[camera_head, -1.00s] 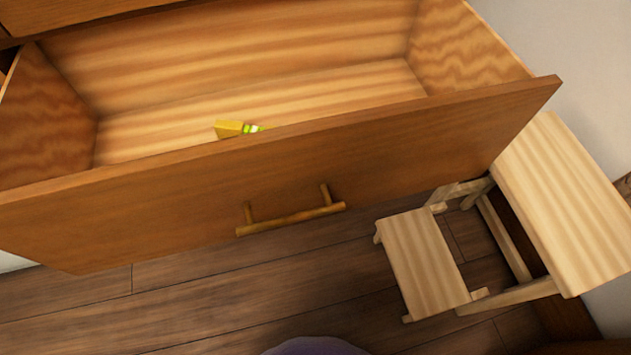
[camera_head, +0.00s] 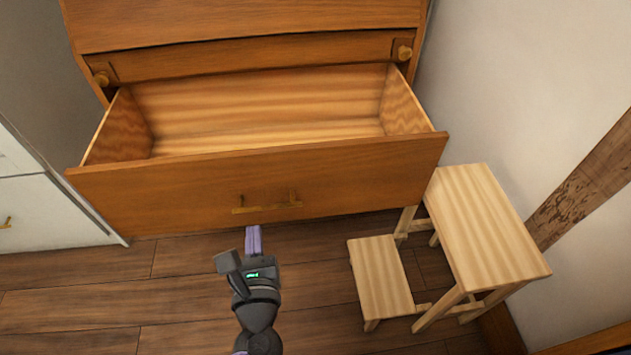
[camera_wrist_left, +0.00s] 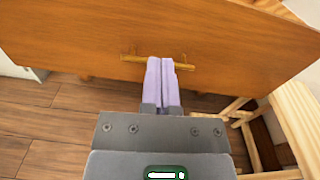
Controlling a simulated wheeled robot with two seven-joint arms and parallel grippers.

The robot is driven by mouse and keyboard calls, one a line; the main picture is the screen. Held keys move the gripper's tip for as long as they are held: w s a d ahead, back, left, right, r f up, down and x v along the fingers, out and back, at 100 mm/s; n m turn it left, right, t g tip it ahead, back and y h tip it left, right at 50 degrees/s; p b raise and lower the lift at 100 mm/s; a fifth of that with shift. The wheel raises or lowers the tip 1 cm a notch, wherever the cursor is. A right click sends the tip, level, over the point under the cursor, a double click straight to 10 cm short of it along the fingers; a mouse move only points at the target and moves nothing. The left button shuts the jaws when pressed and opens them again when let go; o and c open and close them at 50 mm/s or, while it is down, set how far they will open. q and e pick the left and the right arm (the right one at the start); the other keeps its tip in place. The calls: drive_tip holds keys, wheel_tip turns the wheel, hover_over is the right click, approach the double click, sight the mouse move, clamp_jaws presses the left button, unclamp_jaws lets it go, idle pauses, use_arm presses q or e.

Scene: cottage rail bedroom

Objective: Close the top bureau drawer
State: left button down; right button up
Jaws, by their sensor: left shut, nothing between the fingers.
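The top bureau drawer (camera_head: 330,181) is pulled out, and its inside shows above the front panel. The part of its floor that I can see is bare. Its brass bar handle (camera_head: 267,206) is on the front panel. My left gripper (camera_head: 253,232) is shut and empty, its lilac fingers pointing at the drawer front just below the handle. In the left wrist view the fingertips (camera_wrist_left: 161,62) overlap the handle (camera_wrist_left: 137,57); I cannot tell whether they touch. My right gripper is not in view.
The bureau (camera_head: 240,22) stands behind the drawer. A wooden step stool (camera_head: 482,225) stands on the floor to the right, close to the drawer's right end. A white cabinet (camera_head: 40,213) is at the left. The plank floor (camera_head: 100,308) at the lower left is clear.

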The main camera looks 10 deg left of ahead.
sight(256, 160)
use_arm(q)
drive_tip(key=shift+m+t, duration=0.4)
drive_tip(key=shift+m, duration=0.1)
drive_tip(key=b+x, duration=0.1)
drive_tip(key=x, duration=0.3)
drive_tip(key=b+x, duration=0.2)
drive_tip(key=x, duration=0.2)
drive_tip(key=b+x, duration=0.2)
drive_tip(key=x, duration=0.3)
drive_tip(key=shift+d+r, duration=0.2)
drive_tip(key=shift+d, duration=0.1)
drive_tip(key=shift+w+a+r+b, duration=0.2)
drive_tip(key=shift+w+b, duration=0.1)
drive_tip(key=shift+w, duration=0.3)
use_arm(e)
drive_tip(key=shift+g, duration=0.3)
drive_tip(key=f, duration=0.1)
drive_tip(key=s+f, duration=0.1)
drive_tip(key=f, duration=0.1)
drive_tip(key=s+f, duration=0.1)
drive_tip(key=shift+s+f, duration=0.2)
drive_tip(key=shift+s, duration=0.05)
